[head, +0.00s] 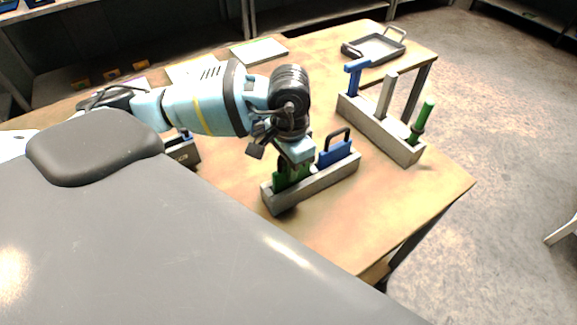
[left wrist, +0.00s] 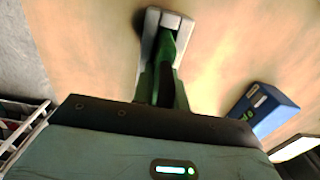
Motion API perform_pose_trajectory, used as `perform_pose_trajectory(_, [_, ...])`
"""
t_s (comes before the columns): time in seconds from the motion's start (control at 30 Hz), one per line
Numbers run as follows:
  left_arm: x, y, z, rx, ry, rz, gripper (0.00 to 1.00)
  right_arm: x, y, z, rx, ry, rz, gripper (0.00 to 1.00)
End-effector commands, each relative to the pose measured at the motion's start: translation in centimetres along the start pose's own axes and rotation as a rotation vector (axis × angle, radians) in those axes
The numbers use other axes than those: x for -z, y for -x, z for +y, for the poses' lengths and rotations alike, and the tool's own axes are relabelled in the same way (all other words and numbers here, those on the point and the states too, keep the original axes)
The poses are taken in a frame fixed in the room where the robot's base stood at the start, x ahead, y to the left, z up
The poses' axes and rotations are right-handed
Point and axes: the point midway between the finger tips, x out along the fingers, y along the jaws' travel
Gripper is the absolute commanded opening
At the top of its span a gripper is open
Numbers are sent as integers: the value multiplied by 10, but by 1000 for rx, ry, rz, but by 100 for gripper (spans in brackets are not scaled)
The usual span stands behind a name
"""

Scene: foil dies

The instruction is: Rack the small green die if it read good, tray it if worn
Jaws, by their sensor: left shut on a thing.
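My left gripper (head: 291,160) is over the left end of the near grey rack (head: 318,186) on the wooden table. It is shut on a green die (head: 280,179), which is partly hidden by the fingers. The green die also shows between the fingers in the left wrist view (left wrist: 166,68), with a grey block at its far end. The die is at the rack's left end; I cannot tell whether it is seated in a slot. A blue die with a dark loop handle (head: 336,151) stands in the same rack at its right end. My right gripper is not in view.
A second grey rack (head: 385,131) holds a blue, a grey and a green-handled tool. A dark tray (head: 378,48) lies at the table's far corner. A dark box (head: 184,153) sits left of my gripper, partly hidden. Pale flat sheets (head: 258,51) lie at the back.

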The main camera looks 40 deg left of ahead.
Motion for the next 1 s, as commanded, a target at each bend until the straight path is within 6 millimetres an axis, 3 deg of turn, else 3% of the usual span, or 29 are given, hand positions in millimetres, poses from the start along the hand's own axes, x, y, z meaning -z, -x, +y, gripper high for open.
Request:
perform_pose_trajectory(0.47, [0,-9,0,0,0,2,0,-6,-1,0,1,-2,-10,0])
perform_pose_trajectory(0.5, [0,-9,0,0,0,1,20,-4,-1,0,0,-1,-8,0])
perform_pose_trajectory(0.63, [0,-8,0,1,0,2,36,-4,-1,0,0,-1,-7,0])
perform_pose_trajectory(1.0, [0,-2,0,2,0,5,36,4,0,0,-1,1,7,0])
